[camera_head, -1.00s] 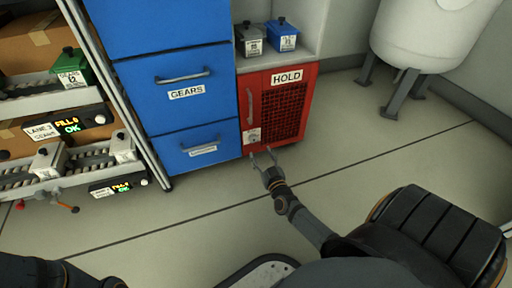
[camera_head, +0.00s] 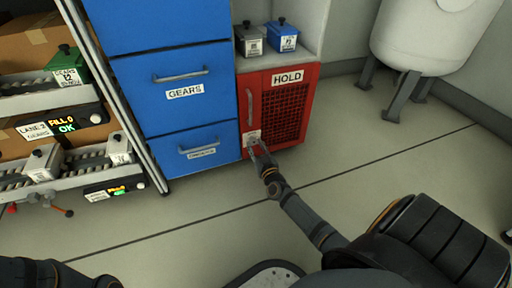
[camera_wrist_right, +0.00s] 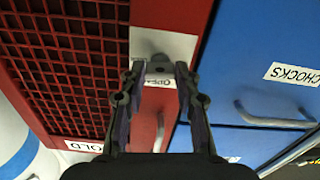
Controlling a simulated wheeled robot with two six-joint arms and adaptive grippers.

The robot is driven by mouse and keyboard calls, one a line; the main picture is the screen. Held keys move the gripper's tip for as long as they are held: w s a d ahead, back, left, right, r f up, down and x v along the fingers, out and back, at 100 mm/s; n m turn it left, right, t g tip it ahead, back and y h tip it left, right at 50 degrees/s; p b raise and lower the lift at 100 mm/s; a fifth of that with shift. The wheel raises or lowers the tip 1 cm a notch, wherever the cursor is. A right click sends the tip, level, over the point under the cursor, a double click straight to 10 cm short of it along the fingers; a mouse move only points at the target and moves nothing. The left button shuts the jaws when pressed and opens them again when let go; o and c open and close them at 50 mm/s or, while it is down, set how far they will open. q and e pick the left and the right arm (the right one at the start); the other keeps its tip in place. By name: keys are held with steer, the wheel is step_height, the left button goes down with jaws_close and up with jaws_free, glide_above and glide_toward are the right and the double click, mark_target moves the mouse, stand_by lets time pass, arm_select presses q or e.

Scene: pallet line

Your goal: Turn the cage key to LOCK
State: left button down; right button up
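The red HOLD cage (camera_head: 287,76) stands low at the centre of the head view, with a mesh panel and a vertical handle. A white key plate is at the lower left of its door; in the right wrist view this plate (camera_wrist_right: 178,45) appears upside down, with the word OPEN partly readable. A small grey key (camera_wrist_right: 158,62) sits on the plate. My right gripper (camera_head: 257,146) is at the plate; in the wrist view its fingers (camera_wrist_right: 159,72) are apart, on either side of the key, with a gap showing. My left gripper is out of view.
Blue drawers (camera_head: 180,115) stand directly left of the cage. A grey box (camera_head: 249,42) and a blue box (camera_head: 284,38) sit on the shelf above it. A roller rack (camera_head: 80,162) is at far left, a white tank (camera_head: 425,38) at right. The floor in front is clear.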

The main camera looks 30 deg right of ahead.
jaws_close()
steer(key=shift+m, duration=0.7)
steer(key=o, duration=0.9)
jaws_free()
steer(key=shift+c, duration=0.2)
steer(key=shift+s, duration=0.15)
steer(key=v, duration=1.1)
steer(key=shift+s+a, duration=0.25)
steer(key=shift+s, duration=0.1)
